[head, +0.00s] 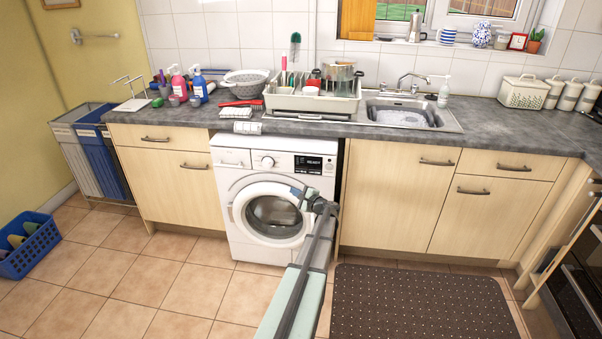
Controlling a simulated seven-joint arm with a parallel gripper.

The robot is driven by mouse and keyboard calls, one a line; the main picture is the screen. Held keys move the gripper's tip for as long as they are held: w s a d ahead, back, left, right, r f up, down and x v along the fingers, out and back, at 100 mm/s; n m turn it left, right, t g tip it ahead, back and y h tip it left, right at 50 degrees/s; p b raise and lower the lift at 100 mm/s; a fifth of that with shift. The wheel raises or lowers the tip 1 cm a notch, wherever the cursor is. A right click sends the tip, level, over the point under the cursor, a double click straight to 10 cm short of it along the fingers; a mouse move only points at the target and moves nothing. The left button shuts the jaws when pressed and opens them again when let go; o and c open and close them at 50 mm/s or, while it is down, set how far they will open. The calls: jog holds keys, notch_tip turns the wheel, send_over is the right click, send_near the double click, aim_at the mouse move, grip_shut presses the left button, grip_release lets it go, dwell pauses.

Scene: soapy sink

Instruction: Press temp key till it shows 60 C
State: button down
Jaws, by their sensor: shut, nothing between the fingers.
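The white washing machine (237,241) stands under the counter with its round door closed. Its black display (308,160) at the upper right of the front appears to read READY. A row of small keys (308,170) lies just under the display; their labels are too small to read, so I cannot tell which is the temp key. My gripper (298,193) is shut and empty, in front of the machine below the display and keys, overlapping the door's upper right edge in this view. I cannot tell whether it touches the machine.
Wooden cupboards (397,195) flank the machine. A folded white cloth (247,127) sits at the counter's edge above it. The dish rack (343,104) and sink (400,116) are on the counter. A dark mat (425,300) lies on the tiled floor at right.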

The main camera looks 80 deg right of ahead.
jog(key=m, duration=0.1)
jog(key=s+d+r+m+h, duration=0.1)
jog(key=shift+d+m, duration=0.1)
jog(key=shift+m, duration=0.3)
jog(key=shift+d, duration=0.15)
send_near(295, 171)
jog(key=shift+w+a+x, duration=0.15)
jog(key=shift+x, duration=0.9)
jog(key=shift+w+a+x, duration=0.1)
jog(key=shift+a+x, duration=0.05)
jog(key=shift+x, duration=0.95)
jog(key=shift+d, duration=0.15)
dwell(0.5)
jog(key=shift+d, duration=0.3)
